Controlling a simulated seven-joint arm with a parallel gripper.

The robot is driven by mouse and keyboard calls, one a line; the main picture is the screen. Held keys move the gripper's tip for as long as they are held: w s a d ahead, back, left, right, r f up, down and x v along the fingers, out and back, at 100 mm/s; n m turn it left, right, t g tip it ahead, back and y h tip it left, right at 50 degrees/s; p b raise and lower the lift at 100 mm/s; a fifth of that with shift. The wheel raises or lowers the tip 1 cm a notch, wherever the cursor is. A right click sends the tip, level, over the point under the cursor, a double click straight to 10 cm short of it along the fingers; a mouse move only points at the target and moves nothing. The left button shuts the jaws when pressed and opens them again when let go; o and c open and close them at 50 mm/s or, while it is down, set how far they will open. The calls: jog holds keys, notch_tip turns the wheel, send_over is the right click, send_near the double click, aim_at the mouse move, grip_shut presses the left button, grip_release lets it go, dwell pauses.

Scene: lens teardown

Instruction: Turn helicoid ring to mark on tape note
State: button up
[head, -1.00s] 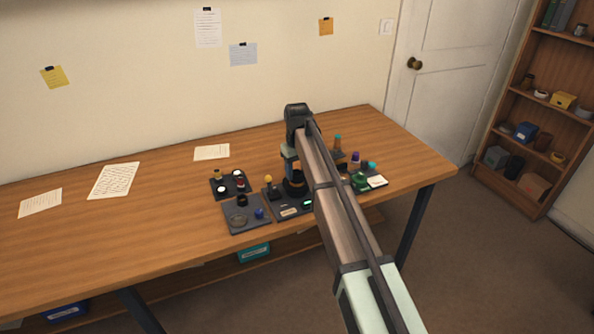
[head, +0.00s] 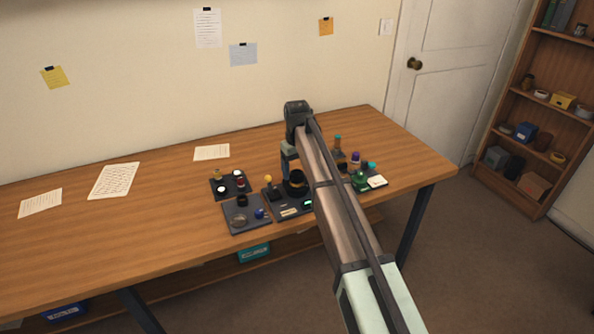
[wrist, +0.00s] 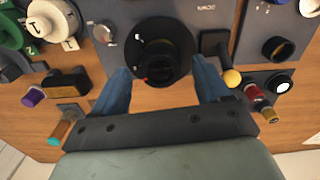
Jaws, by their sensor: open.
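The black round lens body with its helicoid ring (wrist: 170,75) stands on a dark grey mat, seen from above in the wrist view. It has a dark round centre and a small red mark near its lower edge. In the head view the lens (head: 295,184) shows below my gripper. My gripper (wrist: 161,70) is open, with one blue finger at each side of the lens's near half. I see no firm contact, and the height of the fingertips is unclear.
A yellow-topped knob (wrist: 232,78) stands close to the right finger. Small trays (head: 245,226) of parts lie to the left in the head view. Bottles and a green item (head: 360,182) stand to the right. The table's left half (head: 120,230) is mostly clear.

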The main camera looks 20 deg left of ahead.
aim_at(297, 173)
notch_tip(297, 173, up, 13)
dwell(0.4)
jog(key=shift+d, duration=0.1)
dwell(0.3)
